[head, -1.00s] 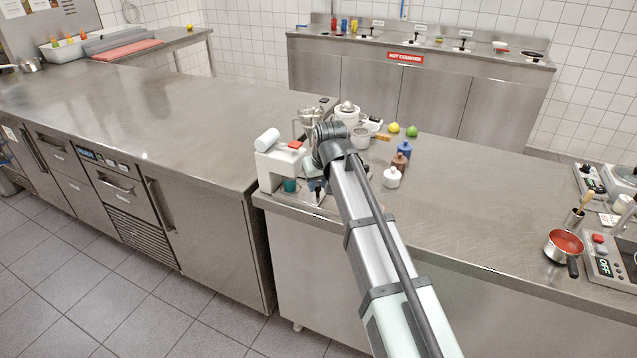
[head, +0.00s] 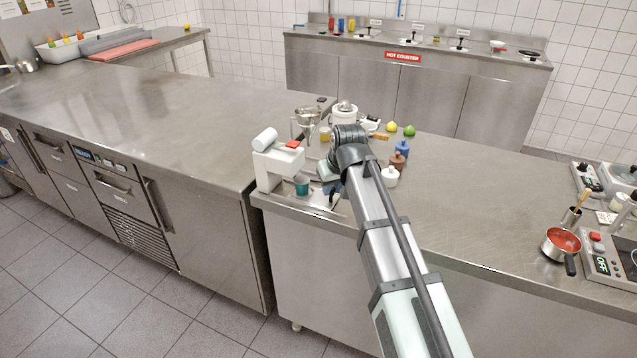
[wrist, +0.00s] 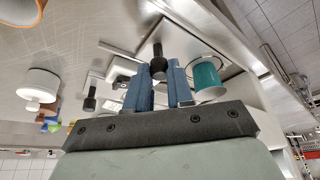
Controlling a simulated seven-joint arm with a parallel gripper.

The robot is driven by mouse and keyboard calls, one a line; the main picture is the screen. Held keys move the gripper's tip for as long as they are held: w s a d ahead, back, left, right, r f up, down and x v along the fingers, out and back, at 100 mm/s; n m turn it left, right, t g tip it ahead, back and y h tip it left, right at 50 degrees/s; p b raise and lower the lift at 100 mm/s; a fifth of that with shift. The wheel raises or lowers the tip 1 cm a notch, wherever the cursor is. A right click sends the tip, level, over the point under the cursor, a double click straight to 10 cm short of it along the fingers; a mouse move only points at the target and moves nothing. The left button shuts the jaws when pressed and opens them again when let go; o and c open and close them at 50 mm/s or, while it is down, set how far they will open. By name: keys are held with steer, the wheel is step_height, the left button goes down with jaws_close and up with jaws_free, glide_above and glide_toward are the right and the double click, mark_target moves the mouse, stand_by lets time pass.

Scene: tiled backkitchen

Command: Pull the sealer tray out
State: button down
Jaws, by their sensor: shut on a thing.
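The white sealer (head: 268,172) with a roll and a red block on top stands at the counter's left front corner. A teal cup (head: 302,186) sits at its right side, at the tray; it also shows in the wrist view (wrist: 208,76). My gripper (head: 331,187) is just right of the cup, partly hidden by my own arm. In the wrist view my blue fingers (wrist: 160,82) are closed around a dark knob (wrist: 157,50), which appears to be the tray handle. Most of the tray is hard to make out.
A metal funnel-like vessel (head: 307,118) and a white pot (head: 344,113) stand behind. A white jar (head: 390,177), brown bottle (head: 397,162) and blue bottle (head: 402,149) are close right of my arm. Counter farther right is clear up to a red-filled pan (head: 561,243).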

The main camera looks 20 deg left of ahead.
steer(key=d, duration=0.5)
steer(key=shift+d, duration=0.25)
steer(key=c, duration=1)
jaws_free()
steer(key=shift+r, duration=0.1)
steer(key=v, duration=1.3)
steer(key=shift+r, duration=0.3)
steer(key=shift+s, duration=0.15)
